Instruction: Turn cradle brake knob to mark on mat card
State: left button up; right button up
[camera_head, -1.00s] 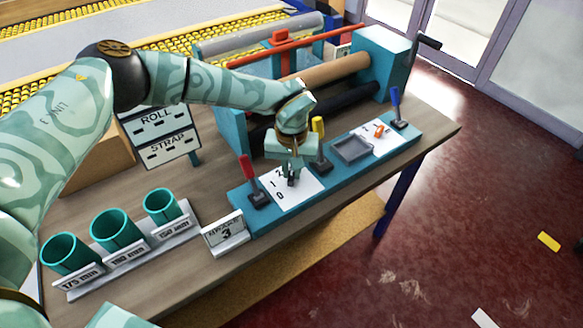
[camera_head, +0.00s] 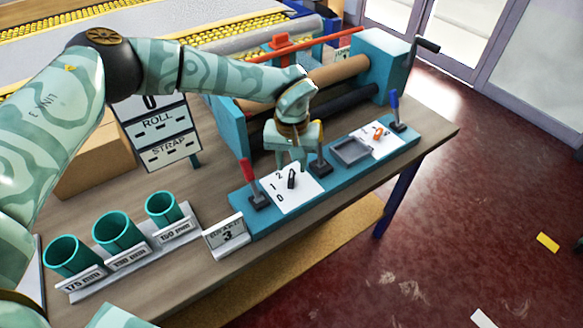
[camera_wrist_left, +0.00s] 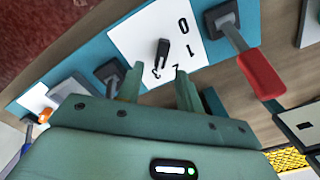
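The black brake knob (camera_head: 291,180) stands on a white dial plate (camera_head: 300,196) marked 0, 1 and 2 in the head view. The wrist view shows the knob (camera_wrist_left: 161,52) with one end toward the 3. My right gripper is not in view.
A red-handled lever (camera_head: 251,183) stands left of the dial and a blue-handled lever (camera_head: 396,112) at the far right of the base. A grey tray (camera_head: 351,151) lies right of the dial. Teal cups (camera_head: 117,232) stand at left.

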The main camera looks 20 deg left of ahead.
aim_at(291, 175)
pick_arm(q)
notch_tip(291, 175, up, 13)
jog(key=p, duration=0.2)
jog(key=shift+f, duration=0.15)
